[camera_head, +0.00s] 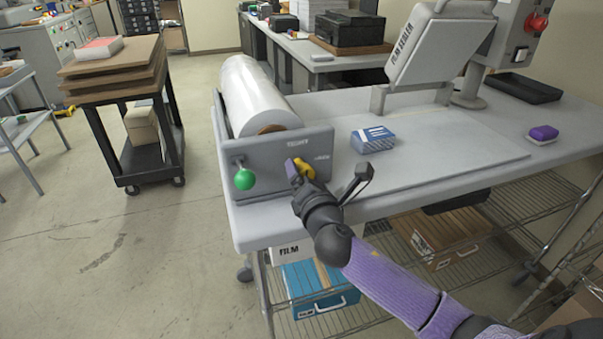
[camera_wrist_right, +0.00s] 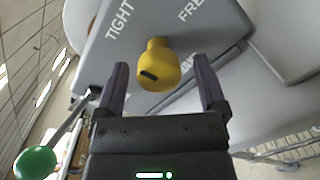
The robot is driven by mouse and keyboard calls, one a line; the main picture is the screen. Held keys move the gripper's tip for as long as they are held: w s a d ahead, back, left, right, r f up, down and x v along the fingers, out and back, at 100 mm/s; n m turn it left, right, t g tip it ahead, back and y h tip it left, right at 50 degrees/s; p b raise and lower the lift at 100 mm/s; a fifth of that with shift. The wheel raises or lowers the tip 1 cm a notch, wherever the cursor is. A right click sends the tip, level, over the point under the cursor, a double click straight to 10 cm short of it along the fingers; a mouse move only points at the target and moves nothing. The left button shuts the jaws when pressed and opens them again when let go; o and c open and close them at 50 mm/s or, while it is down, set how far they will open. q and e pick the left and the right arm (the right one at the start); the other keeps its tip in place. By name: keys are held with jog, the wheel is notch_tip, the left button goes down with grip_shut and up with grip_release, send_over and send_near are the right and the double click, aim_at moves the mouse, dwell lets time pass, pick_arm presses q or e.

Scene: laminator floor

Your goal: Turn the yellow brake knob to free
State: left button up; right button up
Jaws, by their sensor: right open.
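The yellow brake knob (camera_head: 305,168) is on the grey front panel (camera_head: 270,192) of the film roll holder. In the right wrist view the knob (camera_wrist_right: 160,70) has a short black mark on its face. The word TIGHT (camera_wrist_right: 119,19) is printed to its upper left and FREE (camera_wrist_right: 191,9) to its upper right. My right gripper (camera_head: 297,170) is at the knob in the head view, hiding part of it. In the wrist view its two purple fingers are open, one on each side of the knob, with gaps visible. My left gripper is not in view.
A green ball-ended lever (camera_head: 244,179) sticks out left of the knob. The film roll (camera_head: 258,97) lies behind the panel. A blue-and-white box (camera_head: 373,139) stands on the table to the right, near the film sealer (camera_head: 430,45). The tabletop beyond is mostly clear.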

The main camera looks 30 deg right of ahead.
jog(key=shift+w+d, duration=0.1)
jog(key=shift+w, duration=0.4)
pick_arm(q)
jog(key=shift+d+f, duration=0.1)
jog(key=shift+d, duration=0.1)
pick_arm(e)
jog(key=c, duration=0.6)
grip_shut()
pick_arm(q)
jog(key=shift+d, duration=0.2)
